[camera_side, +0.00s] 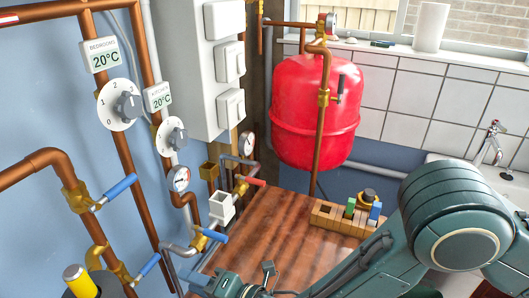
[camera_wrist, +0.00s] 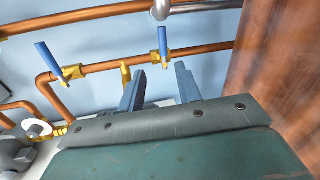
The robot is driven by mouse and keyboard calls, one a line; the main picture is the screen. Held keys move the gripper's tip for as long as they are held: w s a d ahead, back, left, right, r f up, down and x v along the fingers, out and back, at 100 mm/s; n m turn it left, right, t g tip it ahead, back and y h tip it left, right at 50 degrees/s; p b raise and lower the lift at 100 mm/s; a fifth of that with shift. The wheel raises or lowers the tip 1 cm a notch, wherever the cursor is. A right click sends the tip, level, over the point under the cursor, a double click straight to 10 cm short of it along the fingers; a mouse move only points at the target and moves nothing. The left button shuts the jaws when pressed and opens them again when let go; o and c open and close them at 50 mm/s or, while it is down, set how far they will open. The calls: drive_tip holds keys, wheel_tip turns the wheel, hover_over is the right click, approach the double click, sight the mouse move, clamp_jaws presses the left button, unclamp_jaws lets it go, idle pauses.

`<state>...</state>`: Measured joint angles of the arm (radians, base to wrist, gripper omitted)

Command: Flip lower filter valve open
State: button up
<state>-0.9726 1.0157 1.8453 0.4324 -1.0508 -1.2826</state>
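Two brass valves with blue levers sit on a copper pipe. The lower filter valve, as I take it, has its blue lever (camera_side: 149,264) near the bottom left of the side view; the upper valve's lever (camera_side: 119,187) is above it. In the wrist view the lower one appears to be the right-hand lever (camera_wrist: 164,40), crosswise to its pipe, with the other lever (camera_wrist: 46,58) at left. My gripper (camera_wrist: 159,80) is open and empty, its fingers apart below the right-hand lever, apparently touching nothing. In the side view my gripper is low and partly cut off.
A yellow-capped filter (camera_side: 77,274) stands at bottom left. Another blue-lever valve (camera_side: 213,235) and a red-lever valve (camera_side: 248,181) are near the wooden top (camera_side: 275,225). A red tank (camera_side: 315,110) hangs behind. Another copper pipe (camera_wrist: 85,18) crosses the wrist view's top.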

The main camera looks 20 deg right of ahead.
drive_tip(key=w+d+r+m+h, duration=0.35)
drive_tip(key=d+r+m, duration=0.25)
drive_tip(key=d+r, duration=0.3)
drive_tip(key=w+d+r+m+h, duration=0.4)
drive_tip(key=d+r, duration=0.3)
drive_tip(key=d, duration=0.4)
drive_tip(key=s+d+r+m, duration=0.2)
drive_tip(key=d+r+m, duration=0.3)
drive_tip(key=d, duration=0.4)
drive_tip(key=s+d+r+m+g+h, duration=0.35)
drive_tip(key=s+d+m, duration=0.35)
drive_tip(key=s+d, duration=0.55)
drive_tip(key=s+d+m+g, duration=0.1)
drive_tip(key=s+d+m, duration=0.2)
drive_tip(key=s, duration=0.5)
drive_tip(key=s+d+m+g, duration=0.1)
drive_tip(key=s+d+m, duration=0.2)
drive_tip(key=s, duration=0.5)
drive_tip(key=shift+s+d+f, duration=0.2)
drive_tip(key=shift+d, duration=0.3)
drive_tip(key=shift+r+g, duration=0.1)
drive_tip(key=shift+g, duration=0.15)
